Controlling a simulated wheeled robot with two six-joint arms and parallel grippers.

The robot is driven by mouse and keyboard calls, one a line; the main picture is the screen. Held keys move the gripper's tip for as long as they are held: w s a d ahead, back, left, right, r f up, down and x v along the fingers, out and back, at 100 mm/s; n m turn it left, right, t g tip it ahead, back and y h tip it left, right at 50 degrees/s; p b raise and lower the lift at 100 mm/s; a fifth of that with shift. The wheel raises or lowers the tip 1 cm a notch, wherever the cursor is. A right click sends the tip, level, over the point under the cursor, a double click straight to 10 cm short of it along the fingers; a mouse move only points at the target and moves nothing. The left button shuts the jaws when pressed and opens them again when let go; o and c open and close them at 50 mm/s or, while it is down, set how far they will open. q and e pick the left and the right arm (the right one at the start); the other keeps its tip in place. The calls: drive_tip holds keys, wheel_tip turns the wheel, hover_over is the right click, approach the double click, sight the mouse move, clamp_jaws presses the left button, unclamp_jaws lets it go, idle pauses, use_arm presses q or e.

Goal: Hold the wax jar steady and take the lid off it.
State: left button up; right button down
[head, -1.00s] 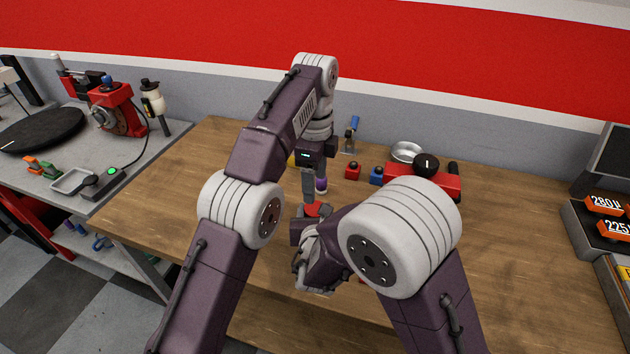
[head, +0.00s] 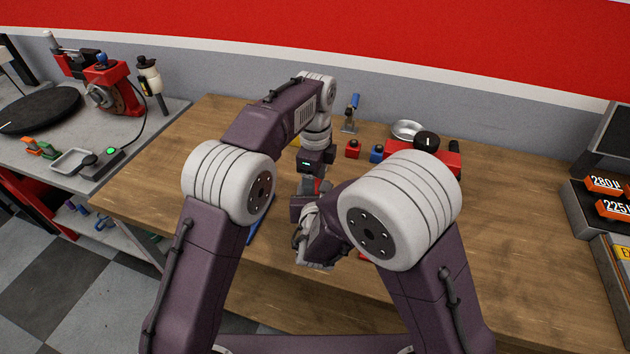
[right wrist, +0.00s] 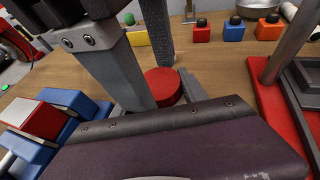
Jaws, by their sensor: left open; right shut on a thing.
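The wax jar's round red lid (right wrist: 163,87) shows in the right wrist view; the jar's body is hidden behind my right gripper's housing. In the head view only a sliver of the red lid (head: 319,186) shows between the arms. My left gripper (right wrist: 150,84) is open and points down at the lid, one finger in front on the left and one behind it. I cannot tell whether they touch it. In the head view my left gripper (head: 311,187) is partly hidden.
Small red (head: 352,149) and blue (head: 376,153) blocks stand behind on the wooden bench, near a metal bowl (head: 407,130) and a blue-handled tool (head: 351,112). A blue device (right wrist: 62,112) stands close at left in the right wrist view.

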use_arm(q)
clamp_jaws()
drive_tip(key=n, duration=0.6)
drive_tip(key=shift+n, duration=0.4)
drive_tip(key=shift+o, duration=0.3)
unclamp_jaws()
drive_tip(key=shift+s+a, duration=0.1)
wheel_tip(320, 180, up, 4)
drive_tip(key=shift+r, duration=0.25)
drive_tip(key=r+m, duration=0.1)
drive_tip(key=m, duration=0.1)
drive_tip(key=r+m, duration=0.1)
drive_tip(key=m, duration=0.1)
drive_tip(key=shift+w+r, duration=0.15)
drive_tip(key=shift+w, duration=0.05)
drive_tip(key=shift+c, duration=0.3)
drive_tip(key=m, duration=0.1)
drive_tip(key=r+m, duration=0.1)
drive_tip(key=shift+s+r+m, duration=0.1)
drive_tip(key=shift+s+m, duration=0.05)
drive_tip(key=shift+m, duration=0.25)
drive_tip(key=shift+f, duration=4)
